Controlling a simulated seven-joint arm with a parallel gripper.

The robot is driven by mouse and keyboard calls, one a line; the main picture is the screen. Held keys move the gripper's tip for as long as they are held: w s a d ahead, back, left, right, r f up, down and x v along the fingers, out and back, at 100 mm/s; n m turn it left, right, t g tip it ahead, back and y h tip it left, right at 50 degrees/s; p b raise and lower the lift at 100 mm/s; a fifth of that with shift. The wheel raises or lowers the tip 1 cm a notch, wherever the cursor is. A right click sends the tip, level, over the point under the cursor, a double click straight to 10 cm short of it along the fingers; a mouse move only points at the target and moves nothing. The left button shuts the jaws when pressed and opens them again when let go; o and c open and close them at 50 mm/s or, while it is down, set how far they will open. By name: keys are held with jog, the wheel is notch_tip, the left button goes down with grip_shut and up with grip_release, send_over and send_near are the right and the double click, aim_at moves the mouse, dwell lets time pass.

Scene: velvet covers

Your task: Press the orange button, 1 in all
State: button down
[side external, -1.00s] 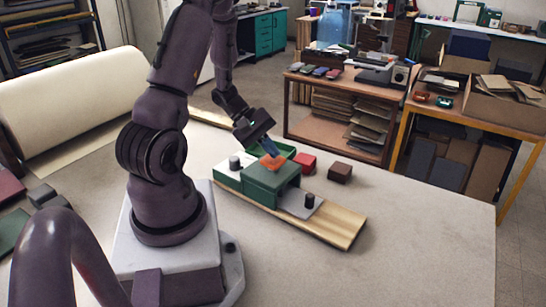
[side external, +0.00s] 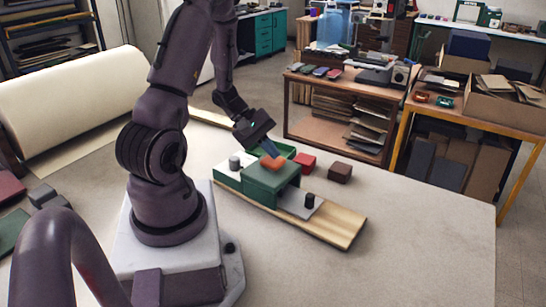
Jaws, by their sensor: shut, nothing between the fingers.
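The orange button (side external: 270,164) sits on top of a green box (side external: 268,186) on a wooden board (side external: 335,228). My gripper (side external: 276,155) is shut and empty, pointing down with its fingertips right at the button's far right side. The fingertips look to be on or just above the button; I cannot tell whether they touch it.
A red block (side external: 304,163) and a dark brown block (side external: 340,172) lie right of the box. A black peg (side external: 310,199) and a grey peg (side external: 234,162) stand on the board's assembly. The table's right side is clear.

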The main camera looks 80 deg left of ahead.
aim_at(270, 160)
jog(key=shift+r, duration=1)
jog(key=shift+r, duration=2.5)
jog(key=shift+s+f, duration=0.1)
